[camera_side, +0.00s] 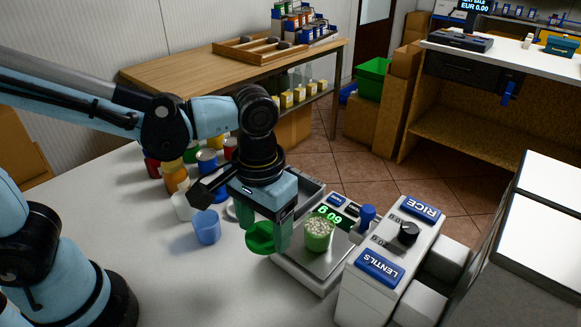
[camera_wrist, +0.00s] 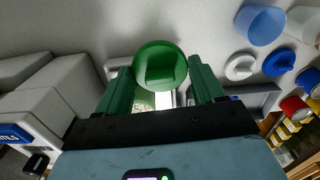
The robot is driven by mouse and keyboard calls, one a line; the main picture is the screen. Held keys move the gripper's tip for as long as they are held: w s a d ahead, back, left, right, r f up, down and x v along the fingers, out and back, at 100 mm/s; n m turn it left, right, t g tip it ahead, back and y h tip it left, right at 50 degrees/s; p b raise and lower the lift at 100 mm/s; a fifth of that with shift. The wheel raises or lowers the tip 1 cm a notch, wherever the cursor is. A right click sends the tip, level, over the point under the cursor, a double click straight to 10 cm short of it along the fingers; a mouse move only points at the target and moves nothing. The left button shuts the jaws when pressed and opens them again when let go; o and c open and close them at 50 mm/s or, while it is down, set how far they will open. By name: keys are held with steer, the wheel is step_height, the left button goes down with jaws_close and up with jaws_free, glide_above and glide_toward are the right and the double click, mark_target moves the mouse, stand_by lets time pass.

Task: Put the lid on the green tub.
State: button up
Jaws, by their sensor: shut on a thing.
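The green lid (camera_side: 260,238) is held between the green fingers of my gripper (camera_side: 266,230), which is shut on it. In the wrist view the round lid (camera_wrist: 160,62) with its raised grip sits between the fingertips (camera_wrist: 161,72). The green tub (camera_side: 318,236) stands upright and uncovered on the scale (camera_side: 310,269), filled with pale grains or beans. The lid is to the left of the tub and apart from it in the side view. In the wrist view the lid and fingers hide most of the tub; pale contents show below the lid.
A dispenser marked RICE and LENTILS (camera_side: 389,262) stands close right of the scale. A blue cup (camera_side: 207,228) and white cup (camera_side: 185,206) stand left. A white lid (camera_wrist: 240,67) and blue lid (camera_wrist: 280,62) lie nearby. Several jars stand behind; the front table is clear.

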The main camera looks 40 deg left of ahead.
steer(key=shift+s+d+r, duration=0.3)
steer(key=shift+d, duration=0.05)
steer(key=shift+d+r, duration=0.2)
steer(key=shift+r, duration=0.05)
steer(key=w+d+r, duration=0.3)
steer(key=w+r, duration=0.2)
steer(key=w, duration=0.4)
steer(key=shift+w+d+f, duration=0.1)
steer(key=shift+f, duration=1.35)
steer(key=shift+w+d+f, duration=0.1)
steer(key=shift+f, duration=1.35)
steer(key=shift+f, duration=0.4)
steer(key=o, duration=1.1)
